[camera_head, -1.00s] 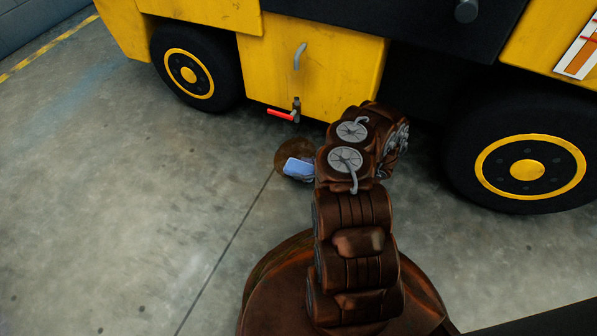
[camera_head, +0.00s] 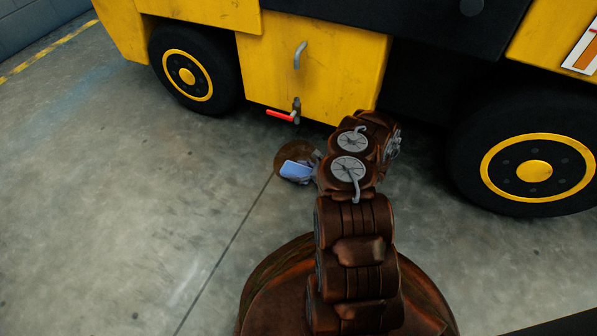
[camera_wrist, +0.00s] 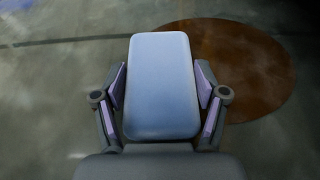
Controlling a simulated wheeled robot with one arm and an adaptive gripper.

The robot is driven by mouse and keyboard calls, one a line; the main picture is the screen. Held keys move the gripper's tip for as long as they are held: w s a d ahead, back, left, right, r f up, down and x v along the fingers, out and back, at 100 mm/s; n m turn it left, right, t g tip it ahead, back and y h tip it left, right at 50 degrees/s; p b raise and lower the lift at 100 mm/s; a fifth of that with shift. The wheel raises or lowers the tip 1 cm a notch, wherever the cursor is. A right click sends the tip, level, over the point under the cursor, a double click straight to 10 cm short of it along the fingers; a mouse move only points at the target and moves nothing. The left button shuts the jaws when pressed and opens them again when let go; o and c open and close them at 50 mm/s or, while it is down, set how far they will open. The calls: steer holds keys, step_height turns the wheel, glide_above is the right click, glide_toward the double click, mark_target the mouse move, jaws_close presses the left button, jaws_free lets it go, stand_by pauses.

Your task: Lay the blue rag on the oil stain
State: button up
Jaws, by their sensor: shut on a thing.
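The blue rag (camera_head: 295,169) is a flat, light blue pad with rounded corners. In the wrist view the rag (camera_wrist: 162,88) sits between the two fingers of my gripper (camera_wrist: 162,100), which is shut on its sides. The oil stain (camera_head: 292,152) is a round brown patch on the floor under the vehicle's red-handled valve. In the wrist view the stain (camera_wrist: 250,75) spreads behind and to the right of the rag. In the head view the rag overlaps the stain's lower part. I cannot tell whether the rag touches the floor. My gripper (camera_head: 303,170) is partly hidden by my arm.
A yellow vehicle (camera_head: 320,75) stands just behind the stain, with a red-handled valve (camera_head: 282,115) low on its side. Its wheels (camera_head: 187,77) and (camera_head: 533,170) stand left and right. The concrete floor (camera_head: 120,200) to the left is clear.

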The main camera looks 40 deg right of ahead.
steer(key=o, duration=1.4)
steer(key=shift+c, duration=0.2)
